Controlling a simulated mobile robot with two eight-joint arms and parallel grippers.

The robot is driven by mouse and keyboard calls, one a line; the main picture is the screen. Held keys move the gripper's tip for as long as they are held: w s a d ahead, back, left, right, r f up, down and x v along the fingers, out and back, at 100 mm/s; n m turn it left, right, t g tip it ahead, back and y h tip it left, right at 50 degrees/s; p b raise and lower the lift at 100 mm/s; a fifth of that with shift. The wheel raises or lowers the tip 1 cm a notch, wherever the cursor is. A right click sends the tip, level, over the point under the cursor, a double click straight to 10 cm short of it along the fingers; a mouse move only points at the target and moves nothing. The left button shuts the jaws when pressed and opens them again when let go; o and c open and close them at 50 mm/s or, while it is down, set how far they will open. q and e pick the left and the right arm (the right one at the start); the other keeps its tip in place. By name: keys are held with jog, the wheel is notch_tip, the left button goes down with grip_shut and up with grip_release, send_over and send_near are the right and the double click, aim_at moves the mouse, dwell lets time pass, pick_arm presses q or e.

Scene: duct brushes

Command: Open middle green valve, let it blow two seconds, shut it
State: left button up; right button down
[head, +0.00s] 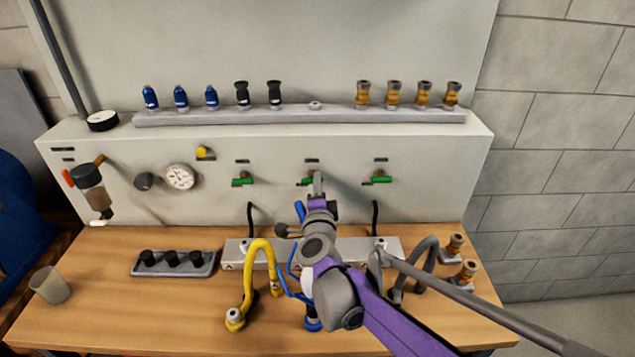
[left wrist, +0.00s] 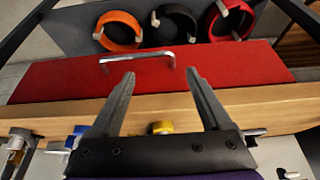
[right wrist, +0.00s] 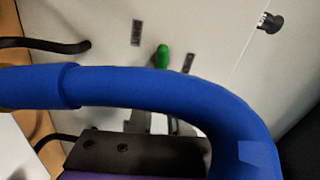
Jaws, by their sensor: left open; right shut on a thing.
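Three green valves sit on the pale panel in the head view: a left one (head: 242,181), the middle one (head: 305,182) and a right one (head: 379,179). The middle handle lies sideways, like its neighbours. My right gripper (head: 317,184) is at the middle valve and shut on its handle. In the right wrist view a green handle (right wrist: 162,57) shows beyond a blue hose (right wrist: 150,88), which hides most of the fingers and the grip. My left gripper (left wrist: 158,95) is open and empty in the left wrist view, and out of the head view.
A yellow hose (head: 259,265) and a grey hose (head: 425,262) stand on the wooden bench (head: 180,310) beside my right arm. Blue, black and brass fittings line the rail (head: 320,114) above. A red surface with a metal handle (left wrist: 140,60) lies beyond my left gripper.

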jog(key=shift+f+m, duration=0.1)
jog(key=shift+m, duration=0.5)
jog(key=c, duration=0.9)
grip_release()
jog(key=shift+o, duration=0.2)
jog(key=shift+s, duration=0.1)
jog(key=s, duration=1)
jog(key=shift+s, duration=0.35)
